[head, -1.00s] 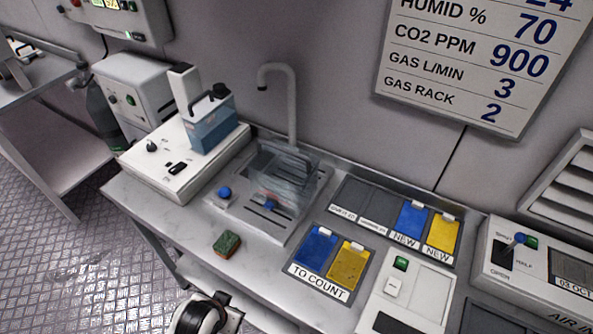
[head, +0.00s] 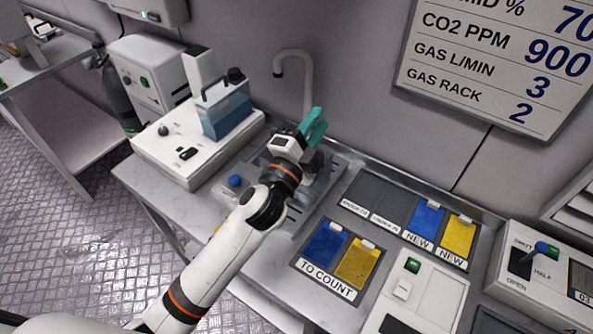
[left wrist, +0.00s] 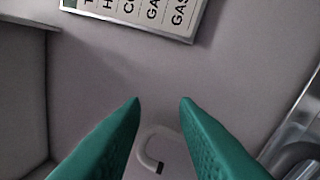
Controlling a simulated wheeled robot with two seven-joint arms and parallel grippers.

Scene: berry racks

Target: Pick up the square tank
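The square tank (head: 226,110) is a clear box of blue liquid with a dark handle and cap. It stands upright on a white machine (head: 165,150) at the left of the bench in the head view. My left gripper (head: 316,122) is to the right of the tank and apart from it, above the sink area. Its green fingers also show in the left wrist view (left wrist: 160,102), spread with nothing between them. The tank does not show in the left wrist view. My right gripper is not in view.
A grey tap (head: 308,85) rises behind my left gripper and also shows in the left wrist view (left wrist: 152,150). My left arm covers part of the sink tray (head: 340,165). Blue and yellow cards (head: 325,245) lie right of it. A wall sign (head: 500,65) hangs above.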

